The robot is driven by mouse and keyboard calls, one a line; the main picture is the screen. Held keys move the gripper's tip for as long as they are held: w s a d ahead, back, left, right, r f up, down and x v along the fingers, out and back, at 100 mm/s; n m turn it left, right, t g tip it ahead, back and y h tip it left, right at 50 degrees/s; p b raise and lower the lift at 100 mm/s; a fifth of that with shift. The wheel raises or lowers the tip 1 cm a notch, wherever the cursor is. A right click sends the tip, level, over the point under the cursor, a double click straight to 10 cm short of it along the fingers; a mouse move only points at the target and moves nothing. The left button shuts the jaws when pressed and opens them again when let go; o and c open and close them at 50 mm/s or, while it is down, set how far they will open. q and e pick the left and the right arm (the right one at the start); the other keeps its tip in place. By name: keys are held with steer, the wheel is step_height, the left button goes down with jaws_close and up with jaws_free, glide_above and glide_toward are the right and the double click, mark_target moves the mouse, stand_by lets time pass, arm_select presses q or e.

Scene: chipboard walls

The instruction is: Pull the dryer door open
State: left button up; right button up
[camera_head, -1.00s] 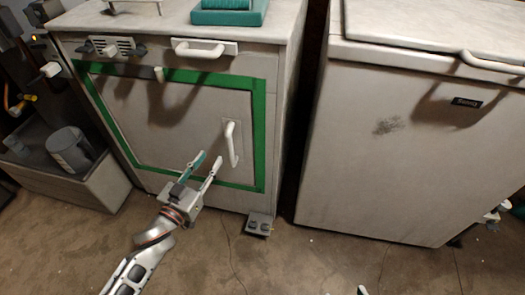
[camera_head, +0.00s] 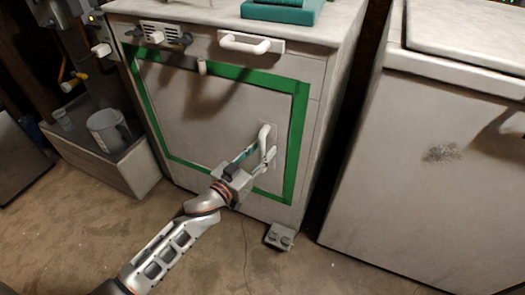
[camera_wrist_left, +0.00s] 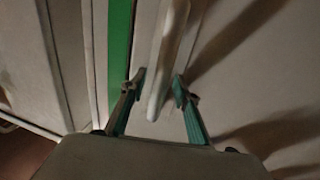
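The dryer door (camera_head: 205,110) is a pale, scuffed panel inside a green border on the white cabinet front. It looks shut. Its white upright handle (camera_head: 264,139) is near the door's right edge. My left gripper (camera_head: 260,153) reaches the handle's lower part from below left. In the left wrist view the handle (camera_wrist_left: 167,50) stands between the two teal-and-grey fingertips of the gripper (camera_wrist_left: 158,85). The fingers are apart, one on each side, with a narrow gap visible. My right gripper is not in view.
A drawer handle (camera_head: 251,43) sticks out above the door. A small grey pedal box (camera_head: 280,236) lies on the floor by the cabinet's lower right corner. A chest freezer (camera_head: 430,190) stands to the right.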

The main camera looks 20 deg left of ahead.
arm_select(q)
jaws_close()
steer(key=shift+s, duration=0.1)
